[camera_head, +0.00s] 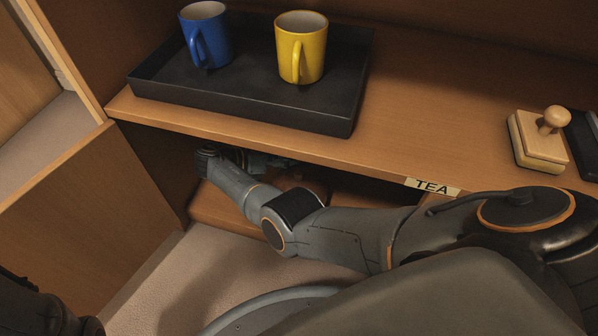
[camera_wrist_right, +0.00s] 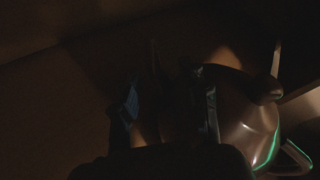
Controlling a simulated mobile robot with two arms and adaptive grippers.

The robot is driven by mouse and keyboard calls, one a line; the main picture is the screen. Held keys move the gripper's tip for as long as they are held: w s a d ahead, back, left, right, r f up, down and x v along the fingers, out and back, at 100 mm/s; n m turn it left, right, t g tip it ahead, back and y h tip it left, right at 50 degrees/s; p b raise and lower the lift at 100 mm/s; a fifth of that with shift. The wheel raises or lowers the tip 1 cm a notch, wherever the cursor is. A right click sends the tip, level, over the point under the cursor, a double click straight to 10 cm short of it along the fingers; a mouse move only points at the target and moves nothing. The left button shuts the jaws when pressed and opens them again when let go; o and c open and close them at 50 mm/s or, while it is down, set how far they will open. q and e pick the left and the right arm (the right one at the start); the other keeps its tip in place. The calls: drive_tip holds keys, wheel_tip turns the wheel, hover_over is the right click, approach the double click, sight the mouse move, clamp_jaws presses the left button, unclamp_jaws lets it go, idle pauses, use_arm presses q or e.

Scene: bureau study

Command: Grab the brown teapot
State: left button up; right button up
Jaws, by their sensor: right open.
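The brown teapot (camera_wrist_right: 245,130) is in the dark compartment under the desk top, at the right of the wrist view. Its rounded body, lid knob and a looped handle with a green glint show there. My right gripper (camera_wrist_right: 168,108) is open, and one finger overlaps the teapot's body in that view. Contact cannot be told in the dark. In the head view my right gripper (camera_head: 262,160) is inside the compartment, partly hidden by the desk edge. A brown patch behind my arm there may be the teapot. My left gripper is not in view.
A black tray (camera_head: 240,105) on the desk top holds a blue mug (camera_head: 207,40) and a yellow mug (camera_head: 301,50). A wooden stamp (camera_head: 540,140) stands at the right. A TEA label (camera_head: 432,187) sits on the desk edge, close above my right arm.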

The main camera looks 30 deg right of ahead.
drive_tip(key=shift+b+x, duration=0.6)
drive_tip(key=shift+x, duration=1.2)
drive_tip(key=shift+r, duration=0.1)
clamp_jaws()
drive_tip(key=shift+r, duration=0.1)
